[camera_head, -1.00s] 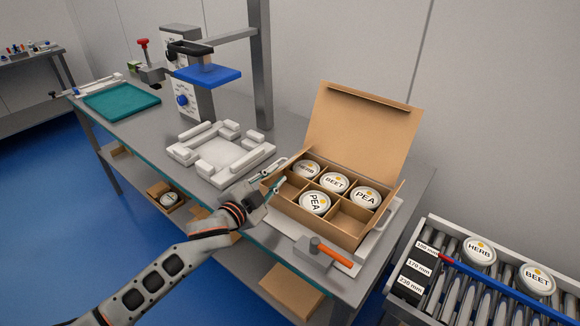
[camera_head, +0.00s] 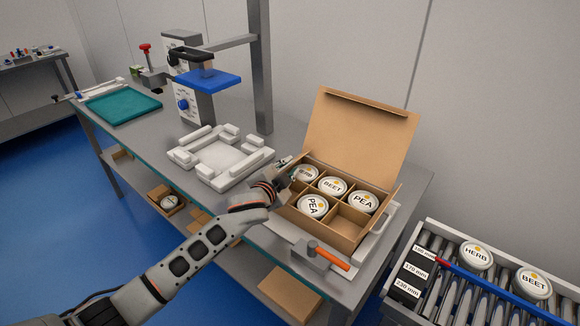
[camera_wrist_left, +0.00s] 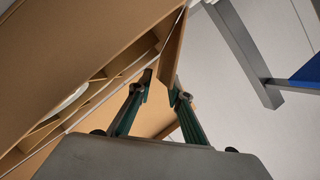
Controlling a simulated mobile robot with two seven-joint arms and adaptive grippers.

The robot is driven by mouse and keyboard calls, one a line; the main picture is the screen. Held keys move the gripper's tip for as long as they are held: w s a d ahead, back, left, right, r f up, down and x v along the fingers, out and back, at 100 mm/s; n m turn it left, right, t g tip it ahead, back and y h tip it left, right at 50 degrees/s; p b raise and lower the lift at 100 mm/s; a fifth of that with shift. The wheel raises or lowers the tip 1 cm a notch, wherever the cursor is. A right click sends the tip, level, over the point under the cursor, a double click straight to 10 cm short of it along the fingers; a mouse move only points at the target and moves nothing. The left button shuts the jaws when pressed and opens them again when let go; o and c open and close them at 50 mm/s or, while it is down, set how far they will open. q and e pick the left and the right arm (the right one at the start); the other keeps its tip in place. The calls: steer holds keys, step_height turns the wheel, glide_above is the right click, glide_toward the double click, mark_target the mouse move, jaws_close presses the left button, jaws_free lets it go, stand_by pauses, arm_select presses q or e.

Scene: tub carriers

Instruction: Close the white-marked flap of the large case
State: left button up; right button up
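The large case (camera_head: 318,229) is an open cardboard box on the bench in the head view. Its big lid (camera_head: 360,130) stands up at the back. A narrow side flap (camera_wrist_left: 173,45) stands up at the case's left end in the left wrist view. I cannot make out a white mark. My left gripper (camera_head: 286,165) is at the case's left end, partly hidden by its own wrist. In the left wrist view its fingers (camera_wrist_left: 161,87) are apart, with the flap's lower end between or just behind the tips; contact is unclear. My right gripper is not in view.
Several labelled tubs sit in the case's compartments; the front right compartment (camera_head: 350,222) is empty. A white fixture (camera_head: 222,158) stands to the left, a roller rack with tubs (camera_head: 480,285) to the right.

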arm_select(q)
steer(key=shift+w+d+f, duration=0.1)
steer(key=shift+w, duration=0.3)
jaws_close()
